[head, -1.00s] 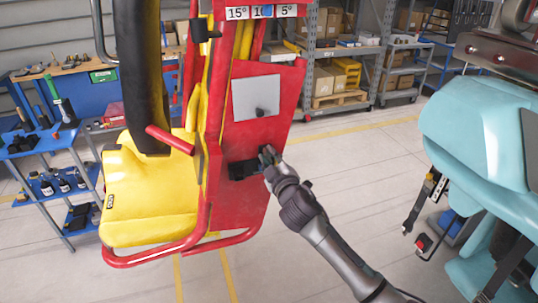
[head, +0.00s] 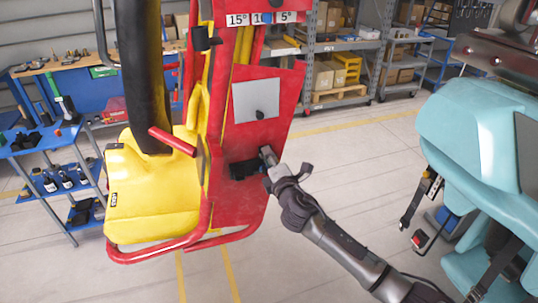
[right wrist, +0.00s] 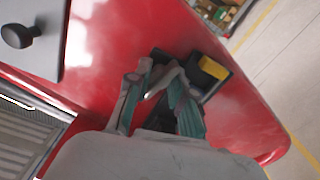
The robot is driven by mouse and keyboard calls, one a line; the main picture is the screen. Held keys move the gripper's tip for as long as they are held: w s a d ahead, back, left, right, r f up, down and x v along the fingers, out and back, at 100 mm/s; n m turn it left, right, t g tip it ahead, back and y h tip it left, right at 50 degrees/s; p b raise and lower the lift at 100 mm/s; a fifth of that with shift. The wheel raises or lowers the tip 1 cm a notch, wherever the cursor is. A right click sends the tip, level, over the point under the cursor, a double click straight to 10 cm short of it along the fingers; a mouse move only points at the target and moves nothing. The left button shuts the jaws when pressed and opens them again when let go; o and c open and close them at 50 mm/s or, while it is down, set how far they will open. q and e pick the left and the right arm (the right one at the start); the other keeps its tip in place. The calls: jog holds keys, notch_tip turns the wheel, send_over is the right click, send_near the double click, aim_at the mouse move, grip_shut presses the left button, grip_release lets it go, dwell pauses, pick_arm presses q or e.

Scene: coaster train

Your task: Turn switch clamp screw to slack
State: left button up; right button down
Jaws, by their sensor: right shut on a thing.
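The red side panel of the yellow seat (head: 240,208) carries a small black switch block (head: 240,171) below a grey plate. My right gripper (head: 266,157) is at the right end of this block. In the right wrist view its two fingers (right wrist: 158,90) with green pads converge at the black block, which has a yellow part (right wrist: 213,68). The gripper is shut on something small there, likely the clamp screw. The screw itself is hidden by the fingers, so its turn cannot be told. My left gripper is not in view.
The grey plate (head: 256,99) with a black knob (right wrist: 20,36) sits above the block. A teal seat (head: 480,140) with hanging belts stands to the right. A blue workbench and trolley (head: 45,150) are at the left. Floor between the seats is clear.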

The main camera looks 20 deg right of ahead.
jog(key=n+p, duration=0.1)
jog(key=n, duration=0.4)
jog(key=shift+f+p, duration=0.2)
jog(key=shift+p, duration=0.2)
jog(key=shift+n, duration=0.3)
jog(key=c, duration=0.8)
grip_release()
jog(key=shift+r, duration=0.1)
jog(key=shift+s, duration=0.15)
jog(key=s, duration=1.1)
jog(key=shift+s+d, duration=0.2)
jog(key=shift+s, duration=0.2)
